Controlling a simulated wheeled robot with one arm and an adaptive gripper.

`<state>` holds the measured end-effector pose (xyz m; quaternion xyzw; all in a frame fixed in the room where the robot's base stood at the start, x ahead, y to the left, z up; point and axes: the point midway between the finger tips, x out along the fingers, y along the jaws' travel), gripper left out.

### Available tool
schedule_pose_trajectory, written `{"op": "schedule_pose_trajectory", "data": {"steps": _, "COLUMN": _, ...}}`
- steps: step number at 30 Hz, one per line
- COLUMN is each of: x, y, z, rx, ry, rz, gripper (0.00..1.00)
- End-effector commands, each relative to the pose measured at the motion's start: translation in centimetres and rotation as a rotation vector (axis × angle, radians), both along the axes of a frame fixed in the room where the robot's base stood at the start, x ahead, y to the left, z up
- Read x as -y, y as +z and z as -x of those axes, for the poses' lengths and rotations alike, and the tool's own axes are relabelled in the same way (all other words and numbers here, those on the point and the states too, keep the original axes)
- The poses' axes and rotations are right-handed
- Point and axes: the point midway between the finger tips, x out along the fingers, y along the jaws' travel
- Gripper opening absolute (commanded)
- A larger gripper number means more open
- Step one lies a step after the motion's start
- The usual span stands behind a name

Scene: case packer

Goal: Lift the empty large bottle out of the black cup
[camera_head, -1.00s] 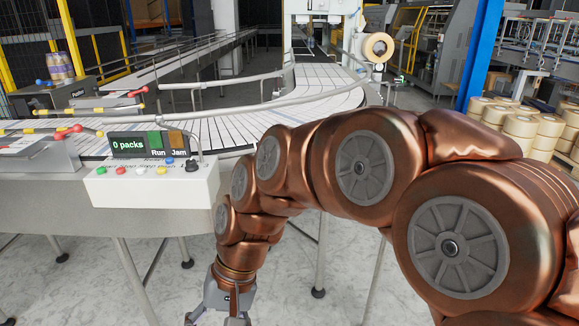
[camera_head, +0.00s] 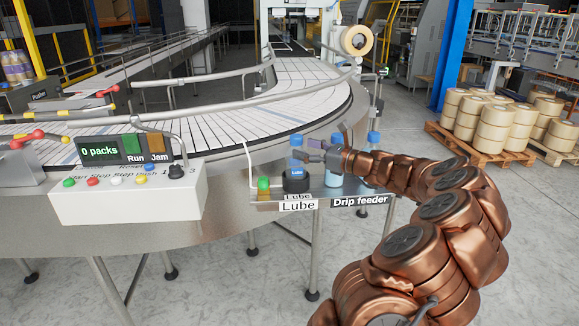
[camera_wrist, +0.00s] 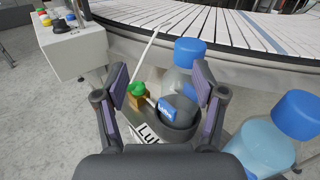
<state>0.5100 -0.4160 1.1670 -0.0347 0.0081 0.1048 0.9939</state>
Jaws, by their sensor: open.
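A clear bottle with a blue cap (camera_head: 297,158) stands upright in the black cup (camera_head: 296,185) on the lube shelf. It looks empty. In the wrist view the bottle (camera_wrist: 178,80) shows ahead, slightly right of centre, and the cup (camera_wrist: 182,128) bears a blue label. My gripper (camera_head: 312,150) is open beside the bottle, reaching in from the right. In the wrist view its two fingers (camera_wrist: 160,76) are spread, with nothing held. The bottle's cap lies near the right finger. Whether a finger touches the bottle I cannot tell.
A bottle with light blue liquid (camera_wrist: 262,148) stands close to the right of the cup. Another blue-capped bottle (camera_head: 374,140) is behind my arm. A green button (camera_head: 263,184) is left of the cup. The conveyor (camera_head: 290,98) curves behind the shelf.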

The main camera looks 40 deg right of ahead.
Motion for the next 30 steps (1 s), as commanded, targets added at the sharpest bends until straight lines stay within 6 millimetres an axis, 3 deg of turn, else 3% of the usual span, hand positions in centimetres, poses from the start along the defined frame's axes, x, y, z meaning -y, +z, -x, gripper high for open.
{"op": "schedule_pose_trajectory", "data": {"steps": 1, "x": 1.7, "y": -0.5, "z": 0.7, "rx": 0.003, "ry": -0.036, "rz": -0.03, "gripper": 0.7}}
{"op": "schedule_pose_trajectory", "data": {"steps": 5, "x": 3.3, "y": -0.8, "z": 1.1, "rx": 0.013, "ry": -0.075, "rz": -0.07, "gripper": 0.7}}
{"op": "schedule_pose_trajectory", "data": {"steps": 24, "x": 2.2, "y": -1.3, "z": -5.8, "rx": 0.009, "ry": -0.072, "rz": -0.071, "gripper": 0.7}}
{"op": "schedule_pose_trajectory", "data": {"steps": 30, "x": 2.3, "y": -1.4, "z": -6.5, "rx": 0.012, "ry": -0.076, "rz": -0.07, "gripper": 0.7}}
